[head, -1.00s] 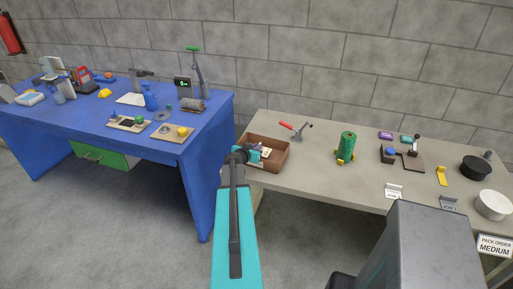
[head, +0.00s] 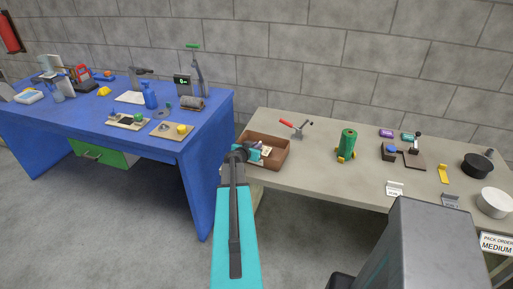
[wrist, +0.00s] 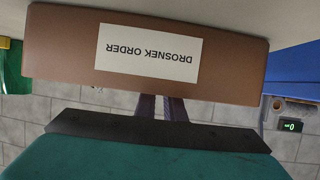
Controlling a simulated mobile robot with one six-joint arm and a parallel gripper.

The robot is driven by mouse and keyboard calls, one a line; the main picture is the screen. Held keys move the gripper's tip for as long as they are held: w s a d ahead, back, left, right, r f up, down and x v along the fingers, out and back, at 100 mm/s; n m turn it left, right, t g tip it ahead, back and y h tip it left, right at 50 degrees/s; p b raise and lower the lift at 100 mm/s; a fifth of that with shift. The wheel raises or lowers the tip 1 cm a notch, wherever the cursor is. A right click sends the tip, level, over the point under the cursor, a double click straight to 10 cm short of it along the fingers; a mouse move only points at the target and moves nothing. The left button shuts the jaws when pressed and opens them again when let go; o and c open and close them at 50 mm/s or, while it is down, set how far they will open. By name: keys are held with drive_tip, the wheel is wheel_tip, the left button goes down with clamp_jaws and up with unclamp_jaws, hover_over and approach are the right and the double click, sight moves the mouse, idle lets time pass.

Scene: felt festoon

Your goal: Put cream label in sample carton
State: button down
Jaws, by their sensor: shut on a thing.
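The sample carton (head: 283,160) is an open brown box at the left end of the grey table. In the wrist view its outer wall (wrist: 60,55) fills the top, with a white sign reading DROSNEK ORDER upside down. My gripper (head: 258,152) is at the left part of the carton, over its opening. A small pale piece (head: 266,150), which looks like the cream label, shows at the fingertips, and my gripper is shut on it. In the wrist view my fingers (wrist: 161,107) pass behind the carton wall, so their tips and the held piece are hidden there.
A blue bench (head: 205,140) with several tools is close on the left. Table between carton and cylinder is clear.

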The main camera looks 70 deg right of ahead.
drive_tip(key=shift+f+b, duration=0.3)
drive_tip(key=shift+b, duration=0.2)
drive_tip(key=c, duration=1.8)
unclamp_jaws()
drive_tip(key=shift+c, duration=0.2)
drive_tip(key=shift+r+p, duration=0.35)
drive_tip(key=shift+p, duration=0.2)
drive_tip(key=shift+r+p, duration=0.35)
drive_tip(key=shift+p, duration=0.45)
drive_tip(key=shift+b+v, duration=0.65)
drive_tip(key=shift+v, duration=0.85)
drive_tip(key=b+v, duration=0.3)
drive_tip(key=v, duration=0.6)
drive_tip(key=shift+w+f, duration=0.1)
